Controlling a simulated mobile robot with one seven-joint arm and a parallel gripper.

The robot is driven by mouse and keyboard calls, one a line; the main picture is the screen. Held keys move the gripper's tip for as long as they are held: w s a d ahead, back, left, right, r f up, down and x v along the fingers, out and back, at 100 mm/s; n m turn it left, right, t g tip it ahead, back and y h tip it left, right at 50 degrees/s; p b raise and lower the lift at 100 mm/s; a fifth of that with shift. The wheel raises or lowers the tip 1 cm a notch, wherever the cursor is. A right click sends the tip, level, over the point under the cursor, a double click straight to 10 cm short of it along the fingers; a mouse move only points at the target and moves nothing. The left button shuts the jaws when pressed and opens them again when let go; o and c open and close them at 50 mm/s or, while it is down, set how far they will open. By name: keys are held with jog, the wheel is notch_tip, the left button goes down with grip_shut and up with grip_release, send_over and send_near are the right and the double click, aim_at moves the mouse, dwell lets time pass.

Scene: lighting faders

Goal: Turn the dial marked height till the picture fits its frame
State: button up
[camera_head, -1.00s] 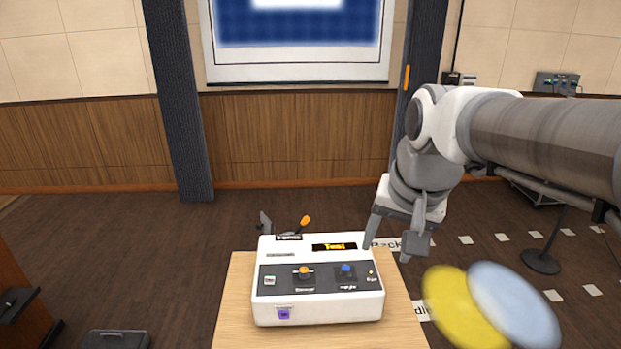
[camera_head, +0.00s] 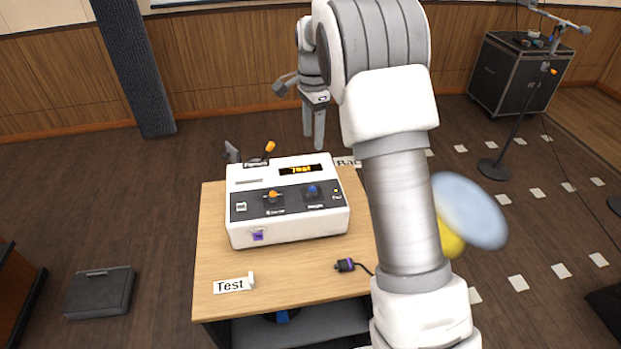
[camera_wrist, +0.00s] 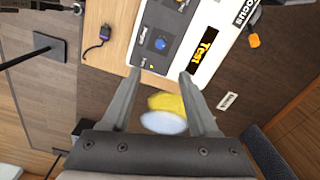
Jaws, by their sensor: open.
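A white projector box (camera_head: 288,229) stands on a small wooden table (camera_head: 222,268). Its dark front panel carries an orange dial (camera_head: 273,196) and a blue dial (camera_head: 312,191); the label under the blue one may read height but is too small to be sure. In the wrist view the blue dial (camera_wrist: 161,44) lies just beyond the fingertips. My gripper (camera_head: 314,142) is open and empty, above and behind the box's back right corner; it also shows in the wrist view (camera_wrist: 159,75). Only the bottom edge of the screen (camera_head: 190,3) shows, so the picture is out of view.
An orange-tipped lever (camera_head: 269,147) rises behind the box. A Test card (camera_head: 233,285) and a purple-banded plug (camera_head: 346,265) lie on the table. Blurred yellow (camera_head: 451,240) and pale blue (camera_head: 469,211) discs show right of my arm. A microphone stand (camera_head: 518,120) stands farther right.

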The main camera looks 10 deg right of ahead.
aim_at(312, 188)
notch_tip(312, 188, down, 18)
jog(key=shift+w+r+p, duration=0.1)
jog(key=shift+w+p, duration=0.05)
jog(key=shift+p, duration=0.4)
grip_shut()
